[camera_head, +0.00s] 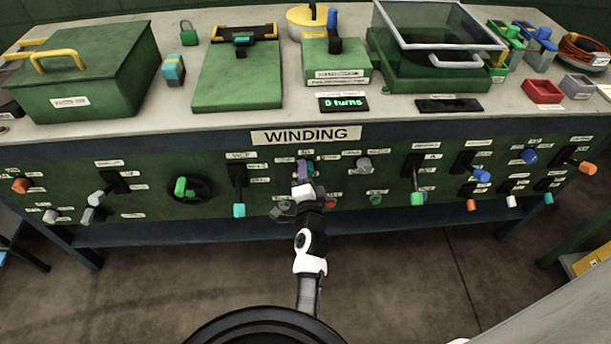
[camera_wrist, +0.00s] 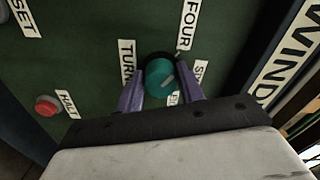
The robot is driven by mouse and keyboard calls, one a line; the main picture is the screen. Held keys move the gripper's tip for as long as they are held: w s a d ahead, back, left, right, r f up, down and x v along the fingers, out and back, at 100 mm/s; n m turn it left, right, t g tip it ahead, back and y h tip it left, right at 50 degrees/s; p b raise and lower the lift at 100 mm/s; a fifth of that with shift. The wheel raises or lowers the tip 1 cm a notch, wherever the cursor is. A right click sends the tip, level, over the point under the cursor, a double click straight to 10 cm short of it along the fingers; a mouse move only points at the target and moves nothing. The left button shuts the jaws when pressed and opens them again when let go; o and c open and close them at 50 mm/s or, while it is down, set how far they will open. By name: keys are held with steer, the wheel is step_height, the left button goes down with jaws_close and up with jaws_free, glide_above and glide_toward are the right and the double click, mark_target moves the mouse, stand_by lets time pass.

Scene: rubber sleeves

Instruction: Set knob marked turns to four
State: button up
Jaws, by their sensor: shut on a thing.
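The teal round knob (camera_wrist: 158,74) sits on the green panel beside the TURNS label (camera_wrist: 127,62). The FOUR label (camera_wrist: 189,25) is above and right of it in the wrist view; two more labels at its right are partly covered. A pale line crosses the knob cap; I cannot tell which label it points at. My gripper (camera_wrist: 161,90) has its purple fingers on both sides of the knob, shut on it. In the head view my gripper (camera_head: 304,172) is at the panel below the WINDING sign (camera_head: 306,135) and hides the knob. A display (camera_head: 343,104) reads "0 turns".
Other levers and knobs crowd the panel, including a teal-tipped lever (camera_head: 239,208) to the left and a grey knob (camera_head: 364,164) to the right. A red HALT button (camera_wrist: 47,106) is nearby. Boxes stand on the bench above.

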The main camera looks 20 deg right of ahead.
steer(key=shift+r+n, duration=0.1)
steer(key=shift+n, duration=0.2)
steer(key=o, duration=1)
